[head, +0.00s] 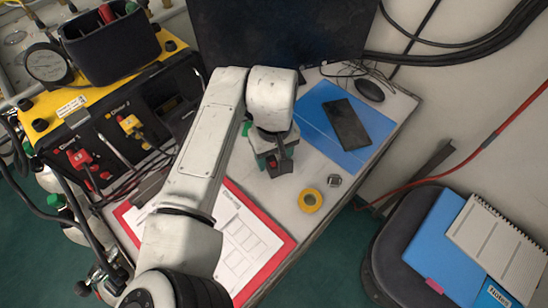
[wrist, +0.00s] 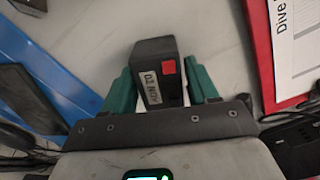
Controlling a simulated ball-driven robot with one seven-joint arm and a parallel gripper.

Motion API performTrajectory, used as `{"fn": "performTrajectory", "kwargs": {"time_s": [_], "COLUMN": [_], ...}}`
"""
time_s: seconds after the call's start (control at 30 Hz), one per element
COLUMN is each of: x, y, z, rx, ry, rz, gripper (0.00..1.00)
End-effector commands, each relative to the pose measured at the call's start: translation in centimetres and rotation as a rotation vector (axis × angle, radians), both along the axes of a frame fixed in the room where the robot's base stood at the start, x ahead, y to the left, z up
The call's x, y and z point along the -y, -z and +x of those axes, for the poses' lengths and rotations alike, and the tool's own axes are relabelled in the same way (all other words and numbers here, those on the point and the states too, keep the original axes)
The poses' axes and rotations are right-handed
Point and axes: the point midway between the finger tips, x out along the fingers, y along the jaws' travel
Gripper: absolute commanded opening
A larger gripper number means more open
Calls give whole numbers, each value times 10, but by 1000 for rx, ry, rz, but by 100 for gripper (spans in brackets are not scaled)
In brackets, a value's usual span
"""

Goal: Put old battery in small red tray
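The battery is a dark block with a red square and a white label reading "02 NOV". It shows in the wrist view (wrist: 155,62) and, smaller, in the head view (head: 273,169). My gripper (wrist: 162,85) has its green fingers on both sides of the battery and appears shut on it. In the head view my gripper (head: 274,155) is over the grey tabletop, right of the paper sheets. The battery's far end is hard to see, so I cannot tell whether it touches the table. I cannot make out a separate small red tray.
A red-edged board (head: 274,252) with papers lies at the table's front. A blue folder (head: 323,117) with a dark tablet (head: 347,123), a yellow tape roll (head: 310,200) and a small metal nut (head: 334,181) lie to the right. The air panel (head: 130,125) stands left.

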Motion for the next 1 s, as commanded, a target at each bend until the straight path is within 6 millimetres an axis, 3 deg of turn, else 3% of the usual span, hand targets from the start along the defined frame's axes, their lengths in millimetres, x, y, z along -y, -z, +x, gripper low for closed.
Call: {"fn": "performTrajectory", "kwargs": {"time_s": [0.07,0.6,1.0], "x": [0,0,0], "y": [0,-1,-13], "z": [0,0,1], "rx": [0,1,4], "ry": [0,0,1], "rz": [0,0,-1], "gripper": [51,0,0]}}
